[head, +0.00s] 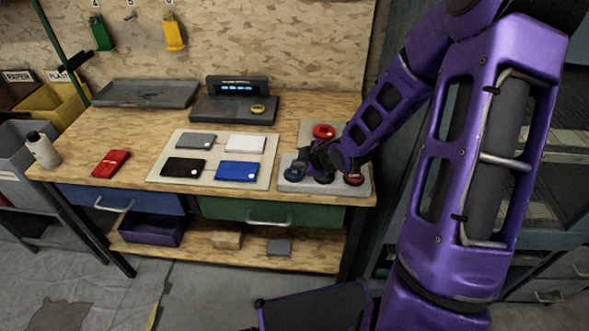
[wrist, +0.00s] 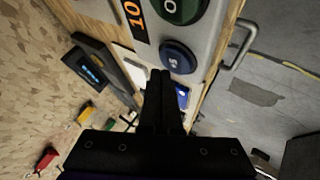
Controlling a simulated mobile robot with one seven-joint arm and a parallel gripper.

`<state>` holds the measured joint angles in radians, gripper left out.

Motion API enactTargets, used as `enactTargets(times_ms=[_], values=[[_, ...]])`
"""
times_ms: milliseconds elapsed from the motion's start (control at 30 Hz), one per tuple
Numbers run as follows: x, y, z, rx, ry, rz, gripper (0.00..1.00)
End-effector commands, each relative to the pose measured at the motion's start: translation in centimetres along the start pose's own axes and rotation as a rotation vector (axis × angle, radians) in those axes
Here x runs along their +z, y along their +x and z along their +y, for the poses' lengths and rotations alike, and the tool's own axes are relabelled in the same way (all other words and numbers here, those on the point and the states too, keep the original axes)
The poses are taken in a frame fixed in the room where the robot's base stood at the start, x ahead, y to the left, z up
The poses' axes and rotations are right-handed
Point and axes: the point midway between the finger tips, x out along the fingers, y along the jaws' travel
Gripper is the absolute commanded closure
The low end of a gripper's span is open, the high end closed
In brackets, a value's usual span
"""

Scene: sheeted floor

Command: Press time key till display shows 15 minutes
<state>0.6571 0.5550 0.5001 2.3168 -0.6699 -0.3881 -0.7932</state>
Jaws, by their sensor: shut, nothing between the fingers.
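A grey key panel (head: 363,188) lies at the right end of the workbench. In the wrist view, its blue key (wrist: 180,57) has a small white label that looks like "+5". The orange display (wrist: 133,14) shows "10", cut off by the picture's top edge. A green key (wrist: 178,9) sits beside it. The blue key also shows in the head view (head: 295,172). My gripper (wrist: 160,74) is shut and empty, its fingertips close beside the blue key. I cannot tell whether they touch it. In the head view my wrist and gripper hide the middle of the panel.
A red button (head: 324,131) stands behind the panel. A pale board (head: 214,173) with several cases lies to the left. A dark device (head: 234,108) with a blue-lit screen stands at the back. A red case (head: 111,163) and bottle (head: 43,149) are far left.

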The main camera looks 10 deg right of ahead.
Motion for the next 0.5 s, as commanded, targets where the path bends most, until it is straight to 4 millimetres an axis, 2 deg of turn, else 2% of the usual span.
enactTargets(times_ms=[333, 500], values=[[-0.1, -0.14, 0.1, 0.0, 0.0, 0.0, 1.0], [-0.72, -0.98, 0.73, 0.001, 0.0, 0.0, 1.0]])
